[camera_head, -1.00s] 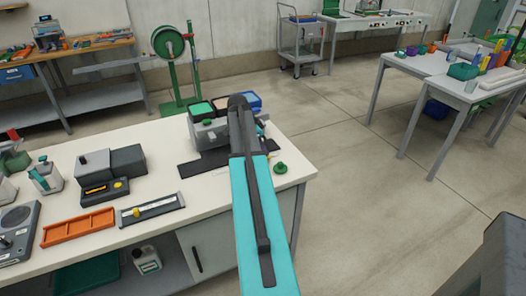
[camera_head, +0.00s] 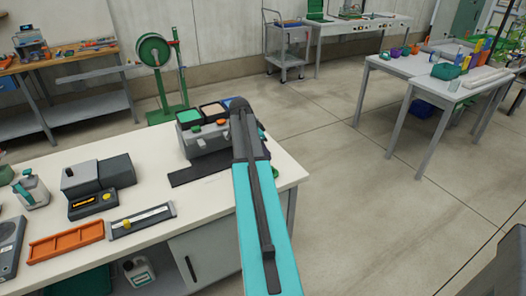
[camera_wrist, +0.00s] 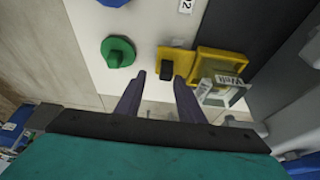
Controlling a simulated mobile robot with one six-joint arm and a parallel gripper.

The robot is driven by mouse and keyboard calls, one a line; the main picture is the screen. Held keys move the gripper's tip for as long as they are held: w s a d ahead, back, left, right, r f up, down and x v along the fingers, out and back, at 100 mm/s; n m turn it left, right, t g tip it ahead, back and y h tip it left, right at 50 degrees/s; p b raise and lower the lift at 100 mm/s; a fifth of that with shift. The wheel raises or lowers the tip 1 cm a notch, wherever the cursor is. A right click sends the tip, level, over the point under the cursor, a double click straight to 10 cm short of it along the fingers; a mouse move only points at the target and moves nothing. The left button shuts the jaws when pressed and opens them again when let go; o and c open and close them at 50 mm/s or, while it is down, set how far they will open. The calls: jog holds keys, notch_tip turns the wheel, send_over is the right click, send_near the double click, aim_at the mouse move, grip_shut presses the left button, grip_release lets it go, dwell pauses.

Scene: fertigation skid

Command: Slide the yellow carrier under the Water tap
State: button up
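The yellow carrier (camera_wrist: 209,64) lies on the white bench top in the wrist view, with a dark grip block (camera_wrist: 178,61) at its left end. A clear cup (camera_wrist: 222,91) with a partly readable label is at the carrier. My gripper (camera_wrist: 160,78) is open, with its fingertips apart just short of the dark block and nothing between them. In the head view the dispenser (camera_head: 205,142) has green, beige and blue-topped tanks; my arm covers its right side and the carrier. I cannot tell which tap is Water.
A green knob (camera_wrist: 118,50) stands on the bench left of the carrier in the wrist view. A dark strip (camera_head: 195,174) lies before the dispenser. A slide gauge (camera_head: 141,220), orange tray (camera_head: 65,243) and grey device (camera_head: 97,180) stand to the left.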

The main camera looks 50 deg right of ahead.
jog(key=shift+w+a, duration=0.2)
jog(key=shift+w, duration=0.05)
jog(key=shift+v, duration=0.75)
jog(key=b+v, duration=0.1)
jog(key=v, duration=1.1)
jog(key=shift+b, duration=0.35)
jog(key=shift+r, duration=0.2)
